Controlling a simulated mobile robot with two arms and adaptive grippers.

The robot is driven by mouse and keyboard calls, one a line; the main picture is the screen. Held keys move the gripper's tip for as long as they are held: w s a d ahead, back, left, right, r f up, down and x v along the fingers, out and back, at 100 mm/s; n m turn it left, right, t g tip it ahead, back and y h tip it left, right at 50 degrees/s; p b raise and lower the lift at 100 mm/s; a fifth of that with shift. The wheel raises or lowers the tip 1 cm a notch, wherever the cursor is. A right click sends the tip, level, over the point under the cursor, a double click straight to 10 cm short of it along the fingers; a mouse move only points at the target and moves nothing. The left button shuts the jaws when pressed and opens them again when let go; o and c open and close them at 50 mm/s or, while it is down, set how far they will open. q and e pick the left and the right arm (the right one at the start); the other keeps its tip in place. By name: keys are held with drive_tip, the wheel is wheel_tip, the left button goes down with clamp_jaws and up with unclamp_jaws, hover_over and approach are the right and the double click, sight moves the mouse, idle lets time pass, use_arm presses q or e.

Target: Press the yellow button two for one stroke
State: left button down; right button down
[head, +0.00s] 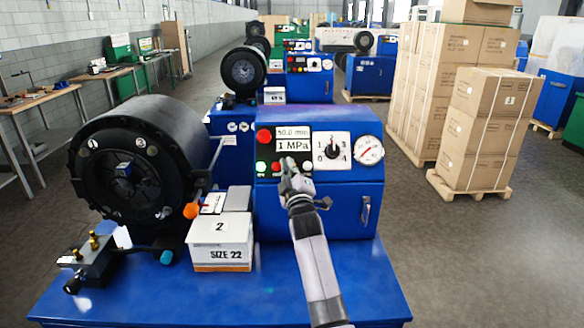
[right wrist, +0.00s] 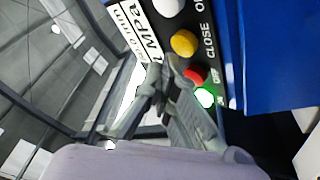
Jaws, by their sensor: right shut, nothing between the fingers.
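The yellow button (right wrist: 184,43) shows in the right wrist view, in a row between a white button (right wrist: 168,6) and a red button (right wrist: 194,76). It is labelled CLOSE. In the head view my right gripper hides it. My right gripper (head: 288,166) is shut and empty, its tips in front of the button row of the nearest blue machine (head: 335,190). In the right wrist view the gripper tips (right wrist: 160,74) are beside the yellow and red buttons; I cannot tell whether they touch the panel. My left gripper is not in view.
A lit green button (right wrist: 204,97) is beyond the red one. The display (head: 293,140) reads 50.0 mm and 1 MPa. A dial (head: 333,150) and gauge (head: 370,150) are to its right. A white box marked 2 (head: 221,250) stands on the machine's base. Stacked cartons (head: 487,130) are at right.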

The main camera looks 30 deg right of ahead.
drive_tip(key=shift+w+d+f, duration=0.15)
drive_tip(key=shift+w+f, duration=0.05)
drive_tip(key=shift+w, duration=0.05)
drive_tip(key=shift+w+d+f+b, duration=0.25)
drive_tip(key=shift+w+b, duration=0.05)
drive_tip(key=shift+b, duration=0.35)
idle(0.5)
drive_tip(key=shift+r, duration=0.1)
drive_tip(key=shift+s+a+r+p, duration=0.4)
drive_tip(key=shift+s+p, duration=0.25)
drive_tip(key=shift+p, duration=0.2)
drive_tip(key=s+a+r+p, duration=0.1)
drive_tip(key=p, duration=0.1)
drive_tip(key=s+a+r+p, duration=0.1)
drive_tip(key=s+p, duration=0.1)
drive_tip(key=shift+s+a+r, duration=0.1)
drive_tip(key=shift+s+r, duration=0.15)
drive_tip(key=shift+r, duration=0.1)
